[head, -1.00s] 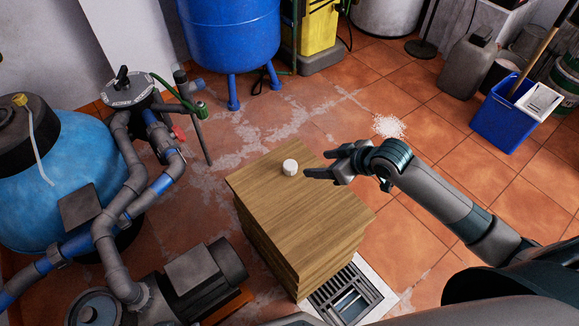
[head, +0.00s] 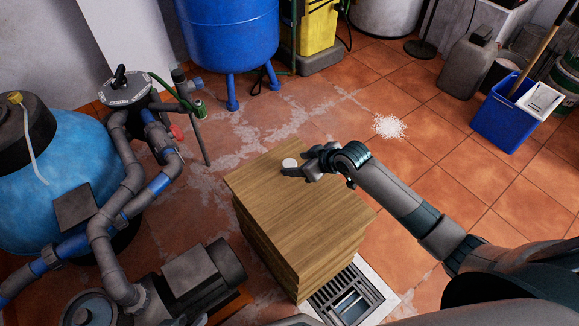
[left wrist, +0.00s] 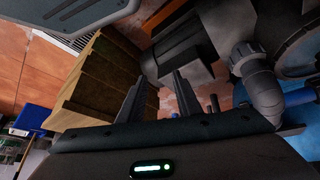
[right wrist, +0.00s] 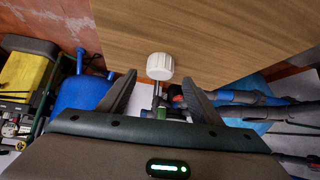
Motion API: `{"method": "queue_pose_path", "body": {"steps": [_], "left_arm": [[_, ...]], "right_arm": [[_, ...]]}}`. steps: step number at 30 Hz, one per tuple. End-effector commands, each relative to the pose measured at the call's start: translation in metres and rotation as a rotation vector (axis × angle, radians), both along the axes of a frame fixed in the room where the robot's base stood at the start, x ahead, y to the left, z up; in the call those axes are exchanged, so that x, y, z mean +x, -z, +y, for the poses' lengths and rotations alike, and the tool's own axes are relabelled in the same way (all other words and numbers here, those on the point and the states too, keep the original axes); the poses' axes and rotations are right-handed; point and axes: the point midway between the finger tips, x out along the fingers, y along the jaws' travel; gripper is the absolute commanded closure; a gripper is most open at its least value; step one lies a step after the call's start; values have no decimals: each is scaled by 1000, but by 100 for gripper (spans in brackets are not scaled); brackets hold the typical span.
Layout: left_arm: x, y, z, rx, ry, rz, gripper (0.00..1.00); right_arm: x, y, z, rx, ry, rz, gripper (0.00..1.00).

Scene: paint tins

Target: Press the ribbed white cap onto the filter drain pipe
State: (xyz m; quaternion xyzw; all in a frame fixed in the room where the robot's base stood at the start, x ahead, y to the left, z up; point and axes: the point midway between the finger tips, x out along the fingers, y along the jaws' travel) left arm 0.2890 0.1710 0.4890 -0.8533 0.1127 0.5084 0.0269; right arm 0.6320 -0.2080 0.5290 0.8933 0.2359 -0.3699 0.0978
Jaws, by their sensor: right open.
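The ribbed white cap (head: 290,163) stands on the wooden block (head: 280,210), near its far edge. In the right wrist view the cap (right wrist: 160,66) shows its ribbed side. My right gripper (head: 297,165) is open at the cap. In the right wrist view its fingertips (right wrist: 159,82) stand either side of the cap with gaps. My left gripper (left wrist: 158,80) is outside the head view; its wrist view shows the fingers apart and empty. The blue filter (head: 75,165) with grey and blue pipes (head: 125,205) is at the left. I cannot tell which pipe end is the drain.
A grey pump (head: 190,275) lies left of the block. A floor grate (head: 345,297) is at its front right. A blue tank (head: 230,35) stands behind, a blue bucket (head: 508,120) at the right. White spill (head: 388,126) marks the tiled floor.

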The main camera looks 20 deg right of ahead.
Motion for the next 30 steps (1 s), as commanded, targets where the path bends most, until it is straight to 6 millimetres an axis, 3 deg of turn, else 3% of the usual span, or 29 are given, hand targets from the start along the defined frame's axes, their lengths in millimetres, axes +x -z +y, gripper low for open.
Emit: {"method": "queue_pose_path", "body": {"steps": [10, 21, 30], "left_arm": [[0, 3, 1, 2, -1, 3, 69], [11, 2, -8, -31, 3, -62, 69], [9, 0, -13, -43, 8, -71, 69]], "right_arm": [[3, 3, 2, 2, 0, 0, 41], [29, 33, 16, 1, 1, 0, 41], [32, 36, 17, 0, 0, 1, 41]]}}
